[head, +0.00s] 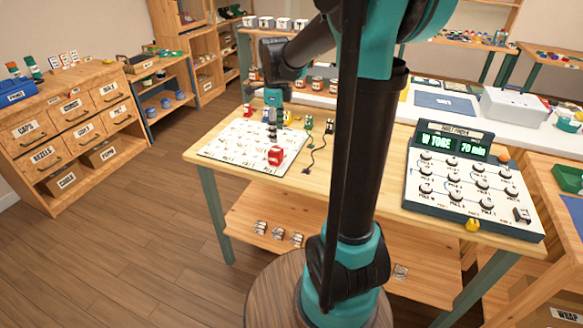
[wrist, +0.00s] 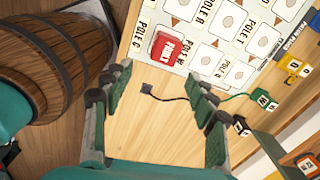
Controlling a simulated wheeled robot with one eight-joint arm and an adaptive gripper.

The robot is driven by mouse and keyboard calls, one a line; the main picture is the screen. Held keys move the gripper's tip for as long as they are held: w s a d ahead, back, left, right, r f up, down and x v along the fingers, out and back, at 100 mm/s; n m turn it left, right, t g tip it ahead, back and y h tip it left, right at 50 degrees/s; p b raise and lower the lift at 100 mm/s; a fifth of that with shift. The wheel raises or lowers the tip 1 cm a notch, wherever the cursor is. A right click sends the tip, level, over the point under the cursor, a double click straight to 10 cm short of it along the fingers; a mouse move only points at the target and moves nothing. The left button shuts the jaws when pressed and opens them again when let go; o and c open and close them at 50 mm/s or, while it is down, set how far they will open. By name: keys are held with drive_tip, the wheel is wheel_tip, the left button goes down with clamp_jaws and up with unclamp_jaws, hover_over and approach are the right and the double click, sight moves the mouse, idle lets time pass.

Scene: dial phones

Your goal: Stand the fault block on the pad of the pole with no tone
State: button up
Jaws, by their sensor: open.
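The red fault block (head: 276,155) sits on the white board of pole pads (head: 225,148), near its right edge. It also shows in the wrist view (wrist: 167,50), with a white label on top, beside a pole label I cannot read surely. Other pads in the wrist view are bare outlined cards with circles. My gripper (head: 272,137) is above the board in the head view. In the wrist view my gripper (wrist: 160,88) is open and empty, with the block beyond its fingertips. The tester (head: 468,170) at the right has lit green screens that seem to read "W TONE" and "70 min".
A black lead (head: 312,155) lies on the table right of the board. Small green, black and yellow lettered blocks (wrist: 262,100) stand beside the board. The tester carries several round knobs. Bare wood (head: 390,150) lies between board and tester.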

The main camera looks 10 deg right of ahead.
drive_tip(key=s+f+n, duration=0.2)
drive_tip(key=s+n, duration=0.1)
drive_tip(key=n, duration=0.1)
drive_tip(key=s+d+f+n+t, duration=0.1)
drive_tip(key=s+f+n, duration=0.1)
drive_tip(key=s+n, duration=0.2)
drive_tip(key=s+d+f+n+t, duration=0.1)
drive_tip(key=s+f+n, duration=0.1)
drive_tip(key=s+n, duration=0.1)
drive_tip(key=shift+s+d+n, duration=0.15)
drive_tip(key=shift+s+n, duration=0.1)
drive_tip(key=shift+n, duration=0.15)
drive_tip(key=s+d+f+n+t, duration=0.1)
drive_tip(key=s+f+n, duration=0.5)
drive_tip(key=s+n, duration=0.4)
drive_tip(key=shift+d+f+n+t, duration=0.2)
drive_tip(key=shift+f+n+t, duration=0.2)
drive_tip(key=shift+n, duration=0.4)
drive_tip(key=shift+r, duration=0.1)
